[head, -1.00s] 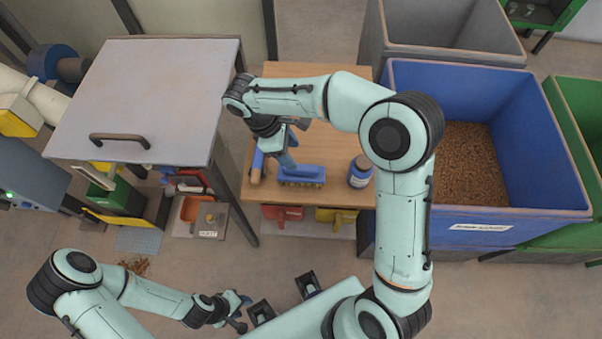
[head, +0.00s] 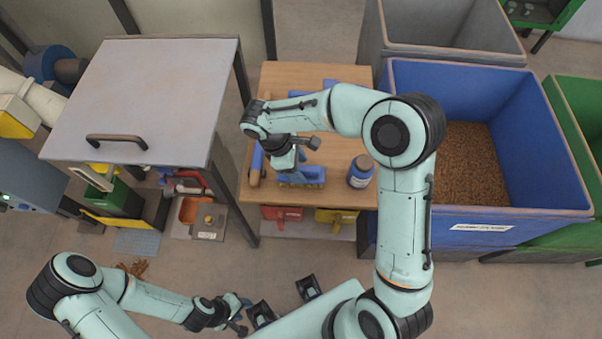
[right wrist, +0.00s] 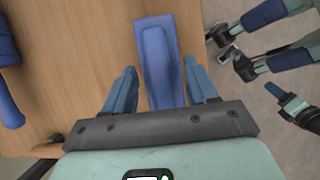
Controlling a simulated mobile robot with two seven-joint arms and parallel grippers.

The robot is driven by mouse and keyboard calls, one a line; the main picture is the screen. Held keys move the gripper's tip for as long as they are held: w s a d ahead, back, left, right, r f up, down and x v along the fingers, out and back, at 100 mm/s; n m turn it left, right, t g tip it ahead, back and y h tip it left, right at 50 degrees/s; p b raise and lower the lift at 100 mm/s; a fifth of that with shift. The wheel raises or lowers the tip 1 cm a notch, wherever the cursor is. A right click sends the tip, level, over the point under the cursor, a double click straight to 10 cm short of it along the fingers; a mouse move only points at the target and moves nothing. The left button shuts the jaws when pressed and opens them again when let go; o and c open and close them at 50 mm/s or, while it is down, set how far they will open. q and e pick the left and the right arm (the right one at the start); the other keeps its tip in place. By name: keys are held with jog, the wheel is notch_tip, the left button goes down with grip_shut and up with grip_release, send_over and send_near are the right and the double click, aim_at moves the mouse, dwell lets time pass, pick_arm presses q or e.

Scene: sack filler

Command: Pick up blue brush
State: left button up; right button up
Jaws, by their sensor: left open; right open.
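The blue brush (head: 312,175) lies on the wooden table near its front edge, bristles down. In the right wrist view the brush (right wrist: 158,52) lies between my open fingers, its near end hidden behind the gripper. My right gripper (head: 290,163) is over the brush in the head view, partly hiding it; its fingers also show in the right wrist view (right wrist: 162,92), one on each side of the brush with gaps. Whether the fingers reach down to its height I cannot tell. My left gripper (head: 240,312) is open and empty, low at the front, away from the table.
A blue bottle (head: 360,172) stands right of the brush. A blue roller-like tool (head: 257,163) lies at the table's left edge. A blue bin (head: 510,200) of brown pellets stands right of the table (head: 300,75). A grey-topped cabinet (head: 150,90) stands left.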

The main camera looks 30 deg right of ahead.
jog(key=shift+f, duration=0.2)
dwell(0.3)
jog(key=c, duration=0.9)
jog(key=shift+r, duration=0.1)
